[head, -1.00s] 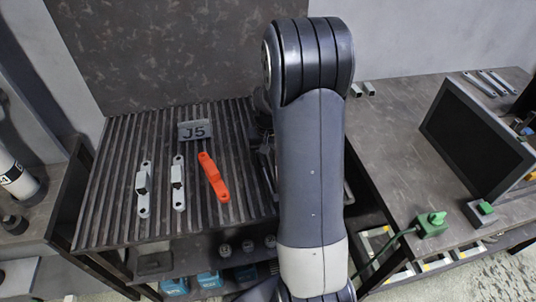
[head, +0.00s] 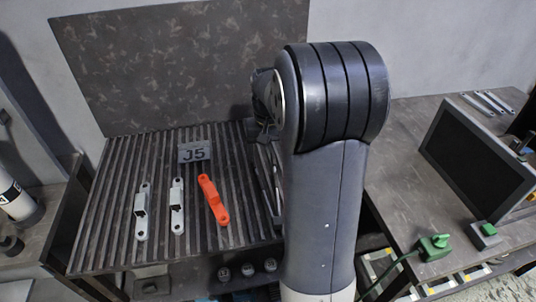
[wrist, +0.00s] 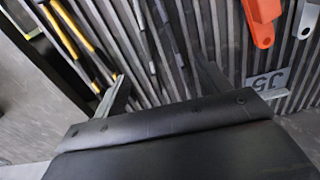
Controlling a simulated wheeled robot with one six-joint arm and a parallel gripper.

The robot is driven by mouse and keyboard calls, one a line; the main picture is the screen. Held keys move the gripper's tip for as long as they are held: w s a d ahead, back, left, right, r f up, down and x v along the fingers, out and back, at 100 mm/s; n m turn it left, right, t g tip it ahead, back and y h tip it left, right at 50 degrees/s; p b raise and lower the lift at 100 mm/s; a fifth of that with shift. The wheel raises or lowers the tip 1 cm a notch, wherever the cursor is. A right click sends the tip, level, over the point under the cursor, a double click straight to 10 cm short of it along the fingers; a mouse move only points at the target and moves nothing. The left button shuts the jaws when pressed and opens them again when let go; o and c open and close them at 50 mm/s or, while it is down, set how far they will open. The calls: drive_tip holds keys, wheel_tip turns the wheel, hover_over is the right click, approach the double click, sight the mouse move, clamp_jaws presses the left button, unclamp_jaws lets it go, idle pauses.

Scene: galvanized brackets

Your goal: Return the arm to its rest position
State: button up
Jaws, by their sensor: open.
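My arm rises in front of the bench in the head view and hides most of my gripper behind it. In the wrist view my gripper (wrist: 160,88) shows two fingers spread well apart with nothing between them. It is above the right part of the ribbed bench top (head: 120,190). An orange bracket (head: 213,201) lies on the ribs, left of my arm, and it also shows at the top of the wrist view (wrist: 262,22). Two grey galvanized brackets (head: 177,205) (head: 143,210) lie to its left.
On the right table (head: 400,160) are a dark monitor (head: 470,155), a green plug-like item (head: 434,246) with a cable, and several grey bars (head: 488,103). A back panel (head: 180,65) rises behind the ribbed top.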

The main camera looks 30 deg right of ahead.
sight(268, 185)
drive_tip(key=shift+f, duration=0.1)
wheel_tip(268, 185, down, 11)
drive_tip(key=shift+w, duration=0.1)
wheel_tip(268, 185, up, 4)
drive_tip(key=p, duration=0.3)
drive_tip(key=shift+r+p, duration=0.65)
drive_tip(key=shift+r, duration=0.15)
